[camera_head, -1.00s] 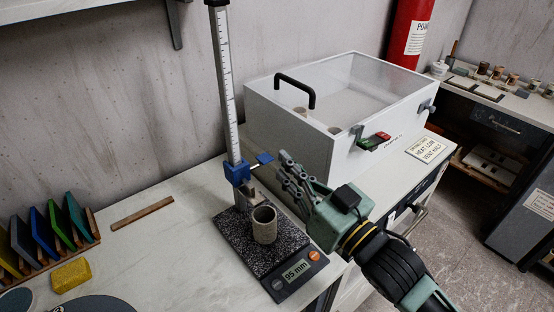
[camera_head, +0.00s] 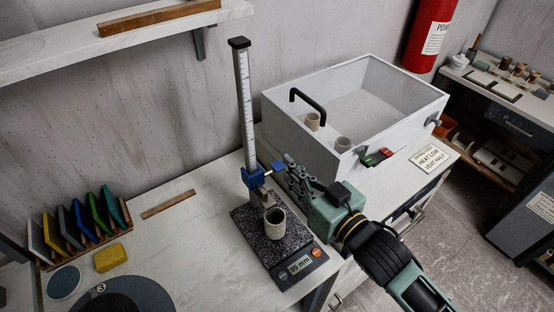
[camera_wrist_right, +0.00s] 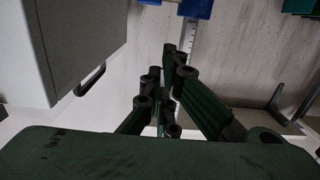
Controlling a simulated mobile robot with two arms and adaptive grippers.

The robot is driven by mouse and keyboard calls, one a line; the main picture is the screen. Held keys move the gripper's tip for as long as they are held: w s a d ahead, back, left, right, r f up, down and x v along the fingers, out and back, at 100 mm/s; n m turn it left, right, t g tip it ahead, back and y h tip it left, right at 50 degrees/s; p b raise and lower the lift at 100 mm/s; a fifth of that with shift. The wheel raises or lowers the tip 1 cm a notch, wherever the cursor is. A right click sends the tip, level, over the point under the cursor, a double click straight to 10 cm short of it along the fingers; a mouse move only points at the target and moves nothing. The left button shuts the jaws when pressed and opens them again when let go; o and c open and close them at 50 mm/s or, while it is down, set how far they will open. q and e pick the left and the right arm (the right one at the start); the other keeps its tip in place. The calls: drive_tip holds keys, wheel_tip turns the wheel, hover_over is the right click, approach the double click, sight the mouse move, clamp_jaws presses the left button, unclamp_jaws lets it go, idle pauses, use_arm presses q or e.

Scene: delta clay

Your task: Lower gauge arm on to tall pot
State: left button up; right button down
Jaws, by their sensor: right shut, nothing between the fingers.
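The height gauge has a dark speckled base, a scaled upright column (camera_head: 245,110) and a blue slider with its arm (camera_head: 256,177) low on the column. A clay pot (camera_head: 274,222) stands upright on the gauge base (camera_head: 250,232), beside the column and close under the arm. Whether the arm touches the rim cannot be told. The display (camera_head: 300,267) reads 95 mm. My right gripper (camera_head: 290,170) is shut and empty, right at the blue knob on the slider's right side. In the right wrist view the blue slider (camera_wrist_right: 195,8) shows at the top edge. My left gripper is not in view.
Coloured cards in a rack (camera_head: 85,230), a yellow sponge (camera_head: 111,257) and a round wheel (camera_head: 125,295) are at left. A shelf (camera_head: 150,35) hangs above.

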sight(276, 166)
drive_tip(key=shift+w+a+f+p, duration=0.4)
drive_tip(key=shift+w+a+f, duration=0.25)
drive_tip(key=shift+w, duration=0.25)
drive_tip(key=shift+w+a+f+p, duration=0.35)
drive_tip(key=shift+w+a+f, duration=0.35)
drive_tip(key=shift+w, duration=0.25)
drive_tip(key=shift+w+a+f+p, duration=0.4)
drive_tip(key=shift+w+a+f, duration=0.1)
drive_tip(key=shift+w+f, duration=0.35)
drive_tip(key=shift+w, duration=0.1)
wheel_tip(276, 166, down, 2)
drive_tip(key=shift+f+b, duration=0.1)
drive_tip(key=shift+b, duration=0.55)
